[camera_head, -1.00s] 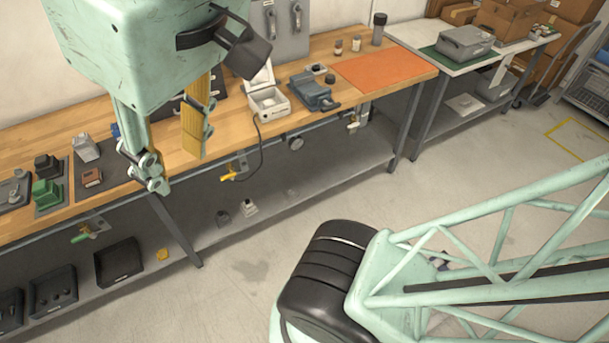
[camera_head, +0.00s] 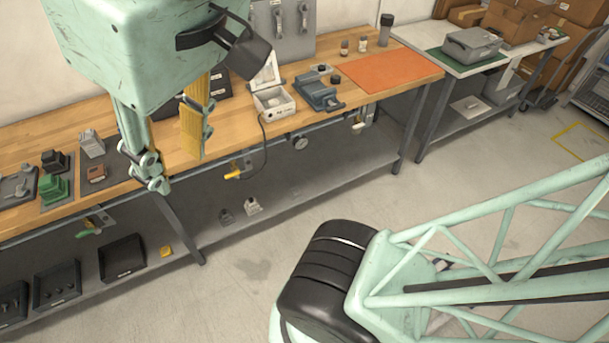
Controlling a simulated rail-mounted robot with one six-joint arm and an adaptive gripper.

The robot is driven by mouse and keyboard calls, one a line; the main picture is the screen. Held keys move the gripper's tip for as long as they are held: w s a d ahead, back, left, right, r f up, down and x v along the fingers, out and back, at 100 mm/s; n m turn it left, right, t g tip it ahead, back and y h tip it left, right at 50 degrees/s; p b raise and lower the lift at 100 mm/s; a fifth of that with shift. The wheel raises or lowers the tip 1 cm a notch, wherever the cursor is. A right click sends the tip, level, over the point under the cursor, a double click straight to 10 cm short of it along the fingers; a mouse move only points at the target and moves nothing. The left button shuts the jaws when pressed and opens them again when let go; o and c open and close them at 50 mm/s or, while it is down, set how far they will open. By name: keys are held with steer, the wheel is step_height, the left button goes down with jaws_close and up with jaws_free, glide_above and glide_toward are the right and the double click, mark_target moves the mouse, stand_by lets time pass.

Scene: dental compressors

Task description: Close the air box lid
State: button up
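A small white box (camera_head: 274,103) stands on the wooden bench, right of my gripper in the picture. I take it for the air box. Its lid (camera_head: 266,77) is open and stands up at the back. A dark cable hangs from the box over the bench's front edge. My gripper (camera_head: 176,168) is at the upper left, pointing down with its two fingers spread apart. It is open and holds nothing visible. It appears in front of the bench, apart from the box. My gripper's housing hides part of the bench and wall behind it.
A blue-grey device (camera_head: 318,93) stands close to the box's right, before an orange mat (camera_head: 393,71). Dark cases stand left of the box, partly behind my gripper. Small parts and a green block (camera_head: 54,189) lie at the left. The floor (camera_head: 250,255) before the bench is largely clear.

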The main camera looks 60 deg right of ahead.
steer(key=shift+s+f, duration=0.1)
steer(key=shift+f, duration=0.15)
steer(key=shift+c, duration=0.2)
step_height(320, 180, down, 5)
steer(key=b, duration=0.5)
steer(key=shift+c, duration=0.9)
steer(key=shift+s+d, duration=0.1)
